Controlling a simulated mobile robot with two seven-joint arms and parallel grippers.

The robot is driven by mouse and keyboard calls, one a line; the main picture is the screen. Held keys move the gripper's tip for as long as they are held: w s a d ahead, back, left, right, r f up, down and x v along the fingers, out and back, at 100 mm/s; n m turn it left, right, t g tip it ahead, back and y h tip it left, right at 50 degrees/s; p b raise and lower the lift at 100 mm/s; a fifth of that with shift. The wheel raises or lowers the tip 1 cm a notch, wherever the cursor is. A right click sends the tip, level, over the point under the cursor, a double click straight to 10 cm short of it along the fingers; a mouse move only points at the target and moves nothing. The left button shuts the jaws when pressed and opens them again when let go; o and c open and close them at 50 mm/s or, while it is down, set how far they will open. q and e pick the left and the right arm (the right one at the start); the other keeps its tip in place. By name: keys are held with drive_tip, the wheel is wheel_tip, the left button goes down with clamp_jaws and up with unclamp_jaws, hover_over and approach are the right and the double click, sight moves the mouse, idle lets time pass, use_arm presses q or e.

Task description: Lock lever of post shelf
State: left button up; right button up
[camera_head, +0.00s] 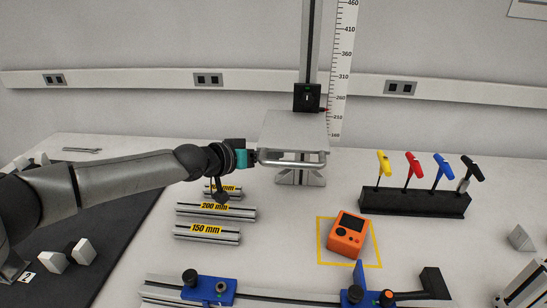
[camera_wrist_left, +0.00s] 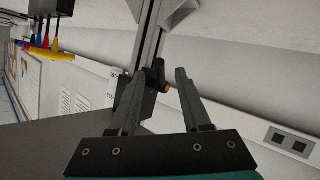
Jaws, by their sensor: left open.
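The post shelf (camera_head: 293,128) is a light grey plate with a rail along its front. It sits on a vertical post (camera_head: 310,45) beside a measuring scale, held by a black clamp block (camera_head: 307,98). My left gripper (camera_head: 254,157) is at the shelf's front left corner, below the block in the head view. In the left wrist view its two fingers (camera_wrist_left: 158,73) are open and empty. Beyond the fingertips, a black lever-like part with an orange-red end (camera_wrist_left: 163,80) appears between them at the post. It looks apart from the fingers; its lock position is unclear.
Labelled metal profiles (camera_head: 215,210) lie left of centre. An orange device (camera_head: 347,235) sits in a yellow square. A black rack (camera_head: 414,202) with coloured-handled tools stands right. Blue clamps (camera_head: 208,291) sit on a front rail. The table around the orange device is mostly clear.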

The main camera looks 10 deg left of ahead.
use_arm(q)
drive_tip(key=shift+b+x, duration=0.3)
drive_tip(key=shift+x, duration=0.95)
clamp_jaws()
